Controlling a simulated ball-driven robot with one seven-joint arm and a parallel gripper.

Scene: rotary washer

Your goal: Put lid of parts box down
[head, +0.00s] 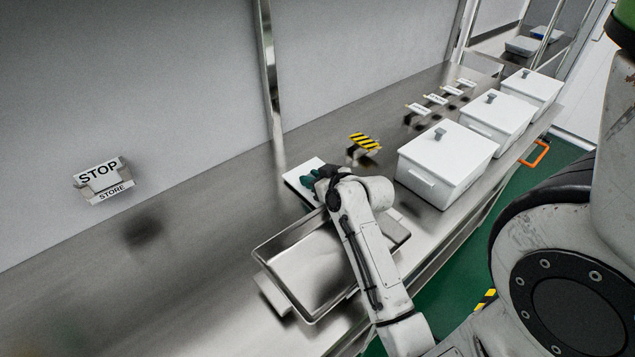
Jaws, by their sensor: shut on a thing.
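A flat white piece (303,170), which looks like the lid, shows on the far side of my gripper, at the middle of the bench. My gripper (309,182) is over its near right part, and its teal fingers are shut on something. The grip point itself is hidden by my wrist, and I cannot tell whether the lid touches the bench. An open metal tray (290,262) with side handles sits on the bench just nearer than the lid. My forearm crosses over its right side and hides part of it.
White lidded boxes (428,187) with grey knobs stand in a row at the right. A yellow-black striped block (364,143) is close behind my wrist. Several small label signs (436,99) stand behind the boxes. A STOP STORE sign (103,180) is at left. The left bench (150,275) is clear.

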